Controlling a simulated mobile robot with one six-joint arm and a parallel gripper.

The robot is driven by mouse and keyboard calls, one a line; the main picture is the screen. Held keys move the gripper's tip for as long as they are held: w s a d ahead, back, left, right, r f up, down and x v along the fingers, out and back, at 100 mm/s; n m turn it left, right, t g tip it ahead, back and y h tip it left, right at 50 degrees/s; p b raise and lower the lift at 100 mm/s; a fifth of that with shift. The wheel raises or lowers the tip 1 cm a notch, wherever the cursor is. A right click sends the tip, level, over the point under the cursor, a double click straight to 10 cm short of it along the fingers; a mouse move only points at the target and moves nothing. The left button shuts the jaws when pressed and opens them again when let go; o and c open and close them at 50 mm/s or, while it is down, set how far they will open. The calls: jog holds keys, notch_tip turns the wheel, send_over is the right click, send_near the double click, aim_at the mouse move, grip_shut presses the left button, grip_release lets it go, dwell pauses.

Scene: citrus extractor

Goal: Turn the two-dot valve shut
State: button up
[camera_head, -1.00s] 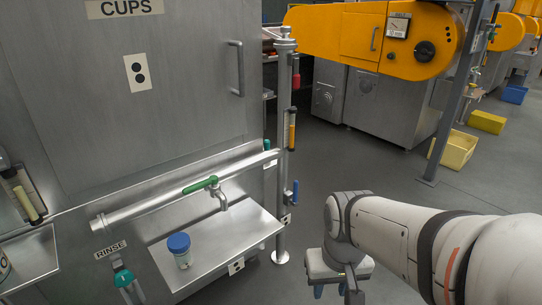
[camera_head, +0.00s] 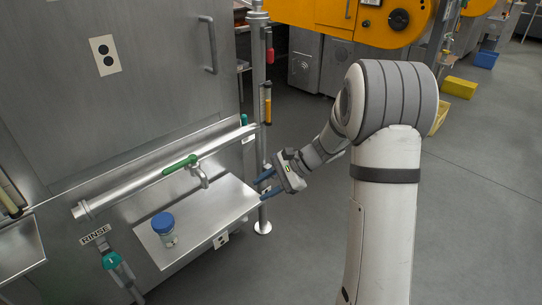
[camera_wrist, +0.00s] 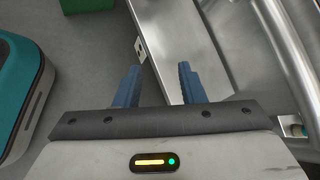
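The green-handled valve (camera_head: 180,164) sits on the sloping pipe above the steel tray (camera_head: 215,205), its lever lying roughly along the pipe. A plate with two black dots (camera_head: 105,55) is on the steel panel above. A small dotted plate (camera_head: 220,240) is on the tray's front edge; its dots are hard to count. My gripper (camera_head: 265,184) is beside the upright post at the tray's right end. In the wrist view its two blue fingers (camera_wrist: 158,86) are apart with nothing between them. The blue lever on the post is hidden or indistinct behind my gripper.
A teal-handled valve (camera_head: 111,260) hangs below the RINSE label (camera_head: 95,235). Grey floor (camera_head: 310,240) is open right of the tray.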

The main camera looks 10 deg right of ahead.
jog(key=w+d+f+m+t+y+p, duration=0.1)
jog(key=w+d+f+m+t, duration=0.55)
jog(key=w, duration=0.35)
jog(key=w+d+f+m+t+y+p, duration=0.1)
jog(key=w+d+f+m+t+y, duration=0.1)
jog(key=w+d+f+m+t, duration=0.55)
jog(key=w+a+g, duration=0.1)
jog(key=w+a, duration=0.1)
jog(key=w+a+r+b, duration=0.1)
jog(key=w+a, duration=0.1)
jog(key=w, duration=0.1)
jog(key=w+a+g+b, duration=0.1)
jog(key=w+a, duration=0.1)
jog(key=shift+w+a+r+g, duration=0.2)
jog(key=shift+r+g, duration=0.1)
jog(key=shift+r, duration=0.1)
jog(key=shift+w+a+r, duration=0.1)
jog(key=shift+w+a, duration=0.2)
jog(key=shift+c, duration=0.2)
grip_shut()
